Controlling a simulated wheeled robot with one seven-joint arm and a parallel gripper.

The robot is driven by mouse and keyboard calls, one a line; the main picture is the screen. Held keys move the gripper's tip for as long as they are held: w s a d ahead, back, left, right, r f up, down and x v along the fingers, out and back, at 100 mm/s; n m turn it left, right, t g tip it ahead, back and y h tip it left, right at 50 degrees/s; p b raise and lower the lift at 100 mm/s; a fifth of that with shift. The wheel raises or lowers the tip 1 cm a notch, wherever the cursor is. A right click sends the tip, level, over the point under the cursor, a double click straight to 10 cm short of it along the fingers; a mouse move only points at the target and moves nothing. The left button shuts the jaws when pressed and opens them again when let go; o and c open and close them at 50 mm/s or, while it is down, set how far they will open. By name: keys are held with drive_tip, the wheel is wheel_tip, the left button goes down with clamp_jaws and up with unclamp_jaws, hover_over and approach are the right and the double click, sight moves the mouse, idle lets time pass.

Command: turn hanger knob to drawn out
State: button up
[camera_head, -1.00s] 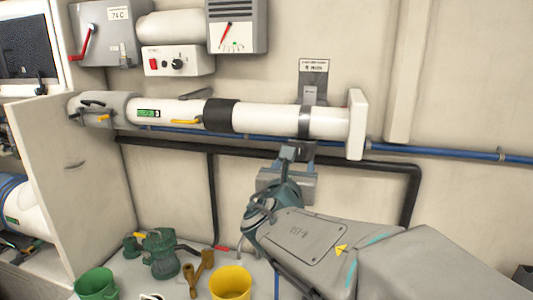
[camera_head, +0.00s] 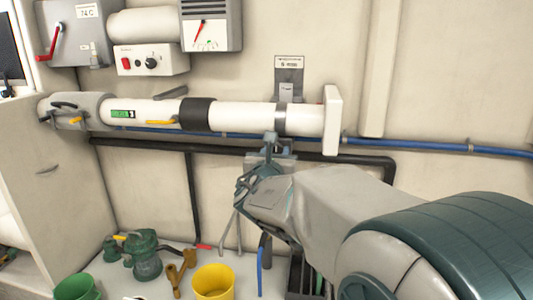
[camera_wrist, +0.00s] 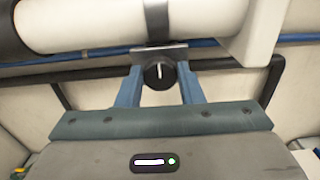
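The hanger knob (camera_wrist: 159,74) is round and black with a white pointer line standing about upright in the wrist view. It sits on a grey bracket below the white pipe (camera_wrist: 110,22). My gripper (camera_wrist: 159,80) is open, with one blue finger on each side of the knob and a gap visible at both sides. In the head view my gripper (camera_head: 270,138) is just under the white pipe (camera_head: 255,117), by the hanger strap (camera_head: 284,118). The knob cannot be made out there behind my gripper. A label plate (camera_head: 289,66) is above the strap.
A blue line (camera_head: 420,145) and a dark pipe (camera_head: 340,160) run along the wall behind my gripper. The pipe's white end plate (camera_head: 332,120) is close on the right. Below stand a yellow bucket (camera_head: 213,283), a green bucket (camera_head: 77,287) and a green pump (camera_head: 146,256).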

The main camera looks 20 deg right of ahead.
drive_tip(key=shift+c, duration=1.4)
drive_tip(key=shift+f+b, duration=0.15)
drive_tip(key=shift+b, duration=0.45)
drive_tip(key=shift+f+m+b, duration=0.2)
drive_tip(key=shift+m+b, duration=8.7)
drive_tip(key=shift+b, duration=0.4)
drive_tip(key=shift+f+m+b, duration=0.15)
drive_tip(key=shift+m+b, duration=8.75)
drive_tip(key=shift+b, duration=0.35)
